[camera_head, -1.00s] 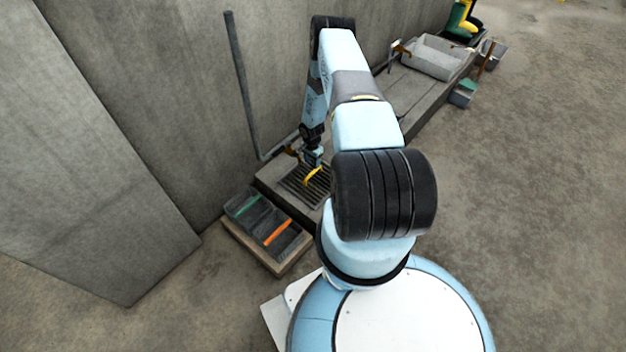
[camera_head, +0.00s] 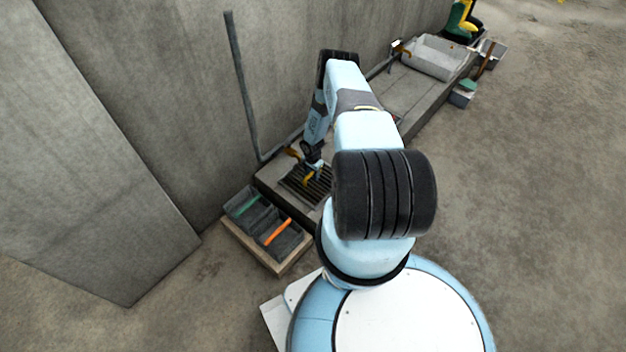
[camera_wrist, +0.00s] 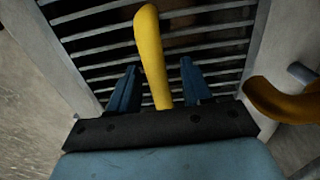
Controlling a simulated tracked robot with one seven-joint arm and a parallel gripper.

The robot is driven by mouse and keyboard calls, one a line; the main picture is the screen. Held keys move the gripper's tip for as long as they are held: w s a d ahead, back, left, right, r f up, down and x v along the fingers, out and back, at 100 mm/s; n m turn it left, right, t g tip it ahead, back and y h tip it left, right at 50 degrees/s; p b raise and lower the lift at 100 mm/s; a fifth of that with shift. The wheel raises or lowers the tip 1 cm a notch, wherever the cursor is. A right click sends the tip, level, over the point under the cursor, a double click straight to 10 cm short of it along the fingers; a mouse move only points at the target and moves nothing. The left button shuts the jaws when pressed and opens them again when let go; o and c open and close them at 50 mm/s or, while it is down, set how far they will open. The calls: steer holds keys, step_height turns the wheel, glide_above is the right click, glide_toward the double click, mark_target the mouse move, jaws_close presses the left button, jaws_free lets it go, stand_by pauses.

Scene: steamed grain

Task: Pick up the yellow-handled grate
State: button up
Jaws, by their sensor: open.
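The grate (camera_head: 294,189) is a dark barred panel set in the near end of the long grey counter. In the wrist view its bars (camera_wrist: 95,31) fill the upper middle. Its yellow handle (camera_wrist: 150,50) runs up from between my fingers. My gripper (camera_wrist: 158,88) is open, with one blue finger on each side of the handle and a gap to each. In the head view my gripper (camera_head: 312,178) is low over the grate and partly hides the handle. Whether the fingers reach below the handle's top I cannot tell.
An orange-brown curved tap or lever (camera_wrist: 285,100) is close on the right in the wrist view. A wooden tray (camera_head: 254,255) with dark bins stands beside the counter. A wall pipe (camera_head: 241,90) rises behind. A grey basin (camera_head: 436,57) is at the far end.

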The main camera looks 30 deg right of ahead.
steer(key=shift+c, duration=0.4)
jaws_close()
steer(key=shift+w, duration=0.1)
stand_by(0.9)
